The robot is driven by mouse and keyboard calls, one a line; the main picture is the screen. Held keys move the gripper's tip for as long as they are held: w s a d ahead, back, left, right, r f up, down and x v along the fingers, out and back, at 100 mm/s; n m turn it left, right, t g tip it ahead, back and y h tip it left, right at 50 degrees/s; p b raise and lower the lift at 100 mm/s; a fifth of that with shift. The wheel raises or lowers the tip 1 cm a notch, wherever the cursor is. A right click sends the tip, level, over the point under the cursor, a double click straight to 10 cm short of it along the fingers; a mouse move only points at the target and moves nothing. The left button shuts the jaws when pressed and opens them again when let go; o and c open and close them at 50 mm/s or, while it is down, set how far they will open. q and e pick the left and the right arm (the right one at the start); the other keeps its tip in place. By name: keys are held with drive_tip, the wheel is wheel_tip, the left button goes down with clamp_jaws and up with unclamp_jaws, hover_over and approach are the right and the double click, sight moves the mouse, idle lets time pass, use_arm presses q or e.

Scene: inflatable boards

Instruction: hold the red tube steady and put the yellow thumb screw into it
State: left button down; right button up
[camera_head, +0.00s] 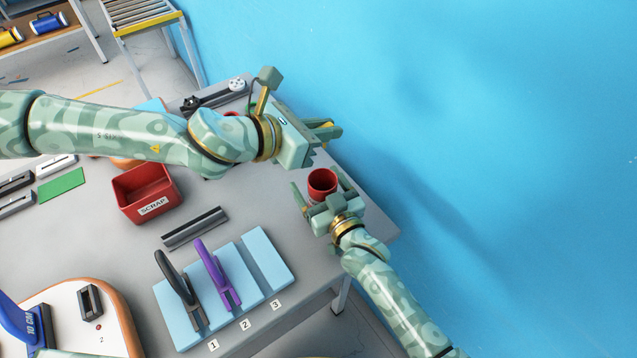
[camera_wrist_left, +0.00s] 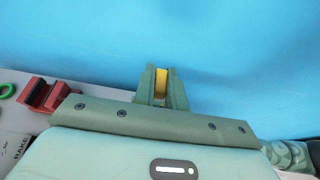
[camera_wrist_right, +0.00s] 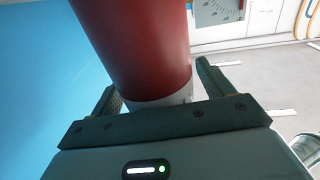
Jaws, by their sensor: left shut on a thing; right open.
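The red tube (camera_head: 322,183) stands at the right end of the table, open end up. It also fills the upper part of the right wrist view (camera_wrist_right: 135,45), with a pale band at its lower end. My right gripper (camera_head: 322,194) is open, with its fingers on either side of the tube; a gap shows beside the right finger. My left gripper (camera_head: 328,132) is above and behind the tube in the head view. It is shut on the yellow thumb screw (camera_wrist_left: 161,84), of which only a yellow strip shows between the fingers.
A red SCRAP bin (camera_head: 147,192) stands mid-table. A light blue board with slots (camera_head: 265,262) holds a black and a purple handled tool (camera_head: 217,277) near the front edge. A dark bar (camera_head: 194,228) lies between. A blue wall bounds the right.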

sight(333, 178)
drive_tip(key=c, duration=1.1)
use_arm(q)
drive_tip(key=shift+f, duration=5.8)
use_arm(e)
drive_tip(key=shift+o, duration=0.2)
use_arm(q)
drive_tip(key=shift+s+a+f, duration=0.1)
drive_tip(key=shift+s+f, duration=0.1)
drive_tip(key=shift+f, duration=0.75)
use_arm(e)
drive_tip(key=shift+s+a, duration=0.1)
drive_tip(key=shift+s, duration=0.05)
use_arm(q)
drive_tip(key=c, duration=1.5)
unclamp_jaws()
use_arm(e)
drive_tip(key=shift+r, duration=0.1)
use_arm(q)
drive_tip(key=shift+s+a+r, duration=0.1)
drive_tip(key=shift+s+a, duration=0.1)
drive_tip(key=shift+a, duration=0.2)
drive_tip(key=shift+o, duration=0.7)
drive_tip(key=r+v, duration=0.1)
drive_tip(key=v, duration=1)
drive_tip(key=shift+d+r, duration=0.15)
drive_tip(key=shift+r, duration=0.15)
drive_tip(key=shift+w, duration=0.1)
